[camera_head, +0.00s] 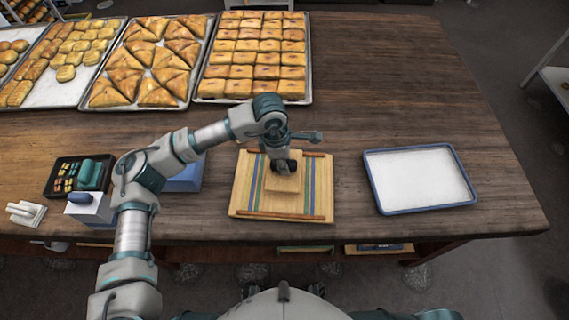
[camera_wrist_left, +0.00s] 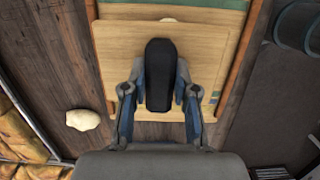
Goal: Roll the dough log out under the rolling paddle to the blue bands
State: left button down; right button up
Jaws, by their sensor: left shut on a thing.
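The rolling paddle (camera_head: 284,184) is a square wooden plate lying over the middle of the wooden board (camera_head: 241,205). The board has blue and green bands to either side of the paddle and brown rails along its front and back edges. My left gripper (camera_head: 284,163) is above the paddle, shut on its upright dark handle (camera_wrist_left: 160,76). The paddle plate (camera_wrist_left: 117,60) also shows in the left wrist view. A small pale bit, seemingly the dough log (camera_wrist_left: 168,19), peeks out at the plate's upper edge; the rest is hidden underneath. My right gripper is not in view.
A blue-rimmed white tray (camera_head: 420,207) is right of the board. Pastry trays (camera_head: 200,83) fill the back left. A blue box (camera_head: 184,180) and a black tray (camera_head: 62,190) are at left.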

pick_arm(q)
jog(key=shift+w+r, duration=0.1)
dwell(0.3)
jog(key=shift+w+d+b, duration=0.1)
jog(key=shift+w+b, duration=0.2)
jog(key=shift+w, duration=0.55)
jog(key=shift+f+b, duration=0.4)
jog(key=shift+f, duration=0.15)
jog(key=shift+s, duration=0.3)
jog(key=shift+s, duration=0.3)
jog(key=shift+w+r, duration=0.15)
jog(key=shift+r, duration=0.45)
jog(key=shift+s+p, duration=0.3)
jog(key=shift+s, duration=0.7)
